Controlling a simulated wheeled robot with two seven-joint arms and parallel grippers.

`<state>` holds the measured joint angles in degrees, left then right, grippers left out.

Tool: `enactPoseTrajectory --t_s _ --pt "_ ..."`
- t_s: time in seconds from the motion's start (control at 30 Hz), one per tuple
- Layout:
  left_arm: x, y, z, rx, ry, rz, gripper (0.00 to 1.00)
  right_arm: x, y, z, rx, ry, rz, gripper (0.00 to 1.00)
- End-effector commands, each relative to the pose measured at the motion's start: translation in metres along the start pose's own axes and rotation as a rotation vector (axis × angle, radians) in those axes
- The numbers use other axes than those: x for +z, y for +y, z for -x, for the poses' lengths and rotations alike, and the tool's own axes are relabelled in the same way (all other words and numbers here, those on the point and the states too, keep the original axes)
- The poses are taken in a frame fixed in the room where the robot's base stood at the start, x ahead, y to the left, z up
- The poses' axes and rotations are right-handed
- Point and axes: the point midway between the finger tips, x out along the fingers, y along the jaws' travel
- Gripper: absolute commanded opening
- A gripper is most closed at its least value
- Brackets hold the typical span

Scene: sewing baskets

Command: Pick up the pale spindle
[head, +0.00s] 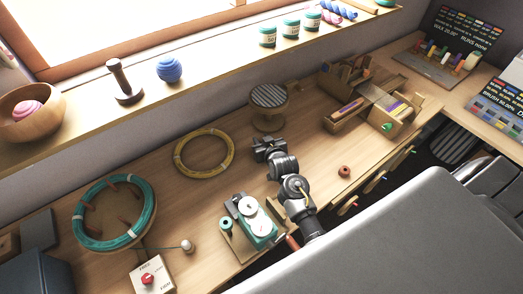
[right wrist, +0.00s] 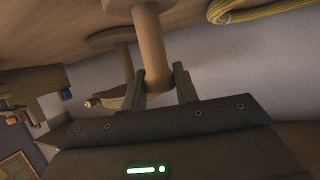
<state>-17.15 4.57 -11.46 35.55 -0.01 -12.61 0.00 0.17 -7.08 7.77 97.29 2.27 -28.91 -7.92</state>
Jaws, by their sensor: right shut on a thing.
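The pale spindle (right wrist: 153,48) is a light wooden post with a wide round flange at the top edge of the right wrist view. My right gripper (right wrist: 160,88) is shut on the free end of its post, one dark finger on each side. In the head view my right gripper (head: 266,147) is over the middle of the table, just in front of the grey-topped round wooden stand (head: 269,97); the spindle cannot be made out there. Whether its flange touches the table I cannot tell. My left gripper is not in view.
A yellow hoop (head: 203,153) lies left of my gripper, and a teal coil (head: 150,210) farther left. A green-and-white device (head: 255,220) stands close by my arm. A wooden box with compartments (head: 365,95) is at the right. A dark spindle (head: 122,82) stands on the sill.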

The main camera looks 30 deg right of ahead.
Motion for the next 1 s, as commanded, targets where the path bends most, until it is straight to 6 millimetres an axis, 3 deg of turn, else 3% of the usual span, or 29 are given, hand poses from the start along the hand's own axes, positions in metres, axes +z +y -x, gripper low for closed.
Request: enactPoseTrajectory --t_s 0.13,0.47,0.8,1.0 --pt "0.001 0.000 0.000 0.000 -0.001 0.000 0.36 0.000 0.000 0.000 0.000 0.000 0.000 0.00" --pt "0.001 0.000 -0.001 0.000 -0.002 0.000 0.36 -0.006 0.000 0.002 0.000 0.004 0.000 0.00" --pt "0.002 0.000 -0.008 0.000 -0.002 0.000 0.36 -0.064 -0.001 0.026 -0.001 0.006 0.000 0.00" --pt "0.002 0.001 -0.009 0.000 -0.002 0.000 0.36 -0.088 0.000 0.036 0.000 0.002 0.000 0.00"
